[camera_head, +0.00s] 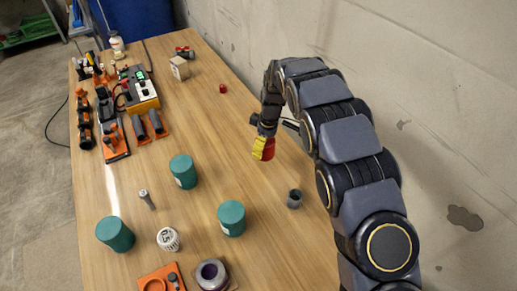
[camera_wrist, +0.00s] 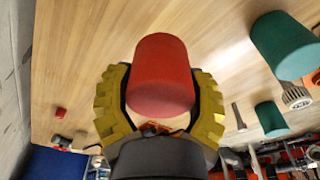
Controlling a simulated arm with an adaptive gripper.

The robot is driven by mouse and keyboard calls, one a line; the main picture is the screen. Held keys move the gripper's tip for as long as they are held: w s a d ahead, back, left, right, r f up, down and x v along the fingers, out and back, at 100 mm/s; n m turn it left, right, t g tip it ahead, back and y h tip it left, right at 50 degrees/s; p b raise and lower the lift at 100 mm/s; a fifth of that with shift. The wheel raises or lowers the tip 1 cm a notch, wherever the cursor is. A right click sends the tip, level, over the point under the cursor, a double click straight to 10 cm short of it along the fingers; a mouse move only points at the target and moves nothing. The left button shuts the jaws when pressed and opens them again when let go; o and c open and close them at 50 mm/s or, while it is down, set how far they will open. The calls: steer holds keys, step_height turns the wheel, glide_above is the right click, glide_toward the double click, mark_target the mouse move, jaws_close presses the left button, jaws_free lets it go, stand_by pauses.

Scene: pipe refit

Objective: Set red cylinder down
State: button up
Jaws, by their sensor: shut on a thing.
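The red cylinder (camera_wrist: 164,72) is held between the two yellow fingers of my gripper (camera_wrist: 160,100) in the wrist view. In the head view the red cylinder (camera_head: 267,153) shows at the tip of my gripper (camera_head: 262,146), over the right side of the wooden table (camera_head: 195,95). My gripper is shut on it. The cylinder looks close to the tabletop, but I cannot tell whether it touches it.
Teal cylinders (camera_head: 183,171), (camera_head: 231,218), (camera_head: 115,234) stand on the table's near half. A grey ring-like cup (camera_head: 295,198) is near the right edge. A small red piece (camera_head: 222,89) lies farther back. Tools crowd the left edge. Table around my gripper is clear.

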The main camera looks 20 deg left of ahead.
steer(key=w+a+f, duration=0.1)
steer(key=w+f, duration=0.1)
steer(key=w+a+f, duration=0.1)
steer(key=w, duration=0.1)
steer(key=w+a+f, duration=0.1)
steer(key=w+f, duration=0.1)
steer(key=shift+f, duration=0.35)
steer(key=shift+w+a+f, duration=0.2)
steer(key=shift+w+f, duration=0.25)
steer(key=shift+f, duration=0.05)
steer(key=shift+f, duration=0.1)
steer(key=shift+w+f, duration=0.15)
steer(key=shift+f, duration=1.45)
steer(key=o, duration=1.2)
steer(key=shift+f, duration=0.2)
step_height(320, 180, up, 12)
steer(key=d, duration=0.1)
steer(key=shift+s+d, duration=0.2)
